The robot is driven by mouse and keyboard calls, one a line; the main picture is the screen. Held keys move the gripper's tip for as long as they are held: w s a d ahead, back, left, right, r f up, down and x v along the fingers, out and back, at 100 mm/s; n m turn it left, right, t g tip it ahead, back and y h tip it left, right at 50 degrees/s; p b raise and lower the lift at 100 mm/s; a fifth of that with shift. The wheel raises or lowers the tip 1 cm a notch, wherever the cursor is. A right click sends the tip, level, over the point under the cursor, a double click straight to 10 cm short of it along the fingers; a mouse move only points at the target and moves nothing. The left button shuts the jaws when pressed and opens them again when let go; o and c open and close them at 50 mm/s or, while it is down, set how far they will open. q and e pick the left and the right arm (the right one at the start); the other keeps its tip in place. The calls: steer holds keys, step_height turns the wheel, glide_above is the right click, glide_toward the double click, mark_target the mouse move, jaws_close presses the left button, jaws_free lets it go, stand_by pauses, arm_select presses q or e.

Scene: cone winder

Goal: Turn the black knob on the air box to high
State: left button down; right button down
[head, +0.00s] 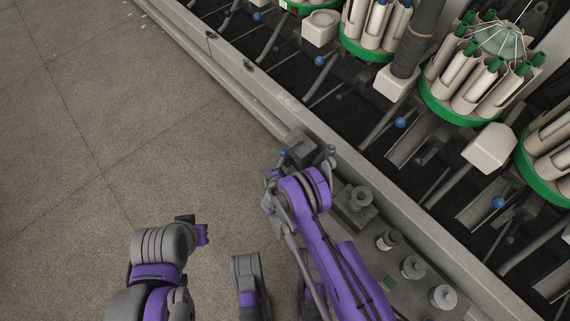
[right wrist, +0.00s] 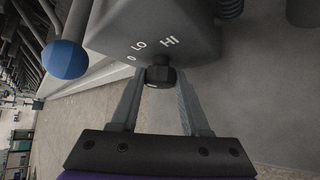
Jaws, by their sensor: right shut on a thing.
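The air box (right wrist: 165,25) is a grey box with the white marks 0, LO and HI on its face. In the head view the air box (head: 298,145) sits at the machine's front edge, partly behind my right arm. The black knob (right wrist: 160,74) stands out below the marks. My right gripper (right wrist: 160,88) is shut on the knob, one finger on each side. The knob's upper end points up between LO and HI; its exact setting is hard to tell. In the head view the knob is hidden.
A blue ball on a light rod (right wrist: 67,60) is close to the left of the air box. Several small jars (head: 388,240) stand on the grey ledge near my right arm. Green-rimmed bobbin carousels (head: 470,85) fill the machine behind. The floor (head: 80,130) at left is clear.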

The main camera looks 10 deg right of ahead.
steer(key=shift+t, duration=0.4)
steer(key=shift+c, duration=1.9)
jaws_free()
steer(key=shift+s, duration=0.1)
